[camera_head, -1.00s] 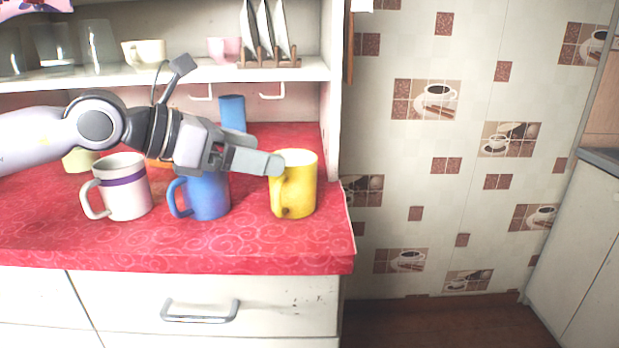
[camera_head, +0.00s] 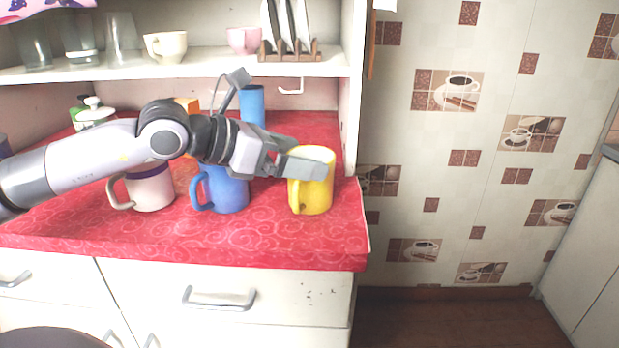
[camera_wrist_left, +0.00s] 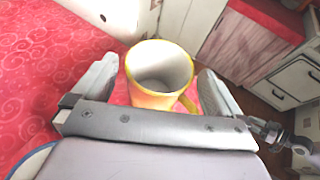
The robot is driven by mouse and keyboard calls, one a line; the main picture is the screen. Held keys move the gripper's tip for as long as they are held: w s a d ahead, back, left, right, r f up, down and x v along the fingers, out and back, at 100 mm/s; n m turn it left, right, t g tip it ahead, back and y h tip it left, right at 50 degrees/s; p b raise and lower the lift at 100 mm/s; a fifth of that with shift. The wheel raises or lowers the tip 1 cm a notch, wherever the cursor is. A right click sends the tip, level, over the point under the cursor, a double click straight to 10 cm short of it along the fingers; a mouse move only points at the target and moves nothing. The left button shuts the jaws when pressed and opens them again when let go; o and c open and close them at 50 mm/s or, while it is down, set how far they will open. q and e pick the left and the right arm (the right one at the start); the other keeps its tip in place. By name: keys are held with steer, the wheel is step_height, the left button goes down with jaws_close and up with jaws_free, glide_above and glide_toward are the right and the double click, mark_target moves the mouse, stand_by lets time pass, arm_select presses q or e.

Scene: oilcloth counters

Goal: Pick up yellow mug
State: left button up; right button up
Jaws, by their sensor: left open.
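The yellow mug (camera_head: 314,190) stands upright near the right front end of the red counter, its handle toward the front left. In the left wrist view the yellow mug (camera_wrist_left: 152,98) shows its pale inside and lies between two spread fingers. My left gripper (camera_head: 322,164) is at the height of the mug's upper part, one finger passing in front of its rim. In the left wrist view my left gripper (camera_wrist_left: 156,82) is open, with visible gaps between the fingers and the mug. My right gripper is not in view.
A blue mug (camera_head: 226,192) stands just left of the yellow mug, under my wrist. A white mug (camera_head: 152,190) is further left. A blue cup (camera_head: 252,105) stands behind. A shelf (camera_head: 200,62) with cups and a plate rack (camera_head: 290,52) is above. The counter (camera_head: 230,240) ends right of the yellow mug.

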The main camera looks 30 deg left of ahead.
arm_select(q)
steer(key=shift+p+x, duration=0.35)
steer(key=shift+x, duration=1)
steer(key=shift+s, duration=0.1)
steer(key=c, duration=1.1)
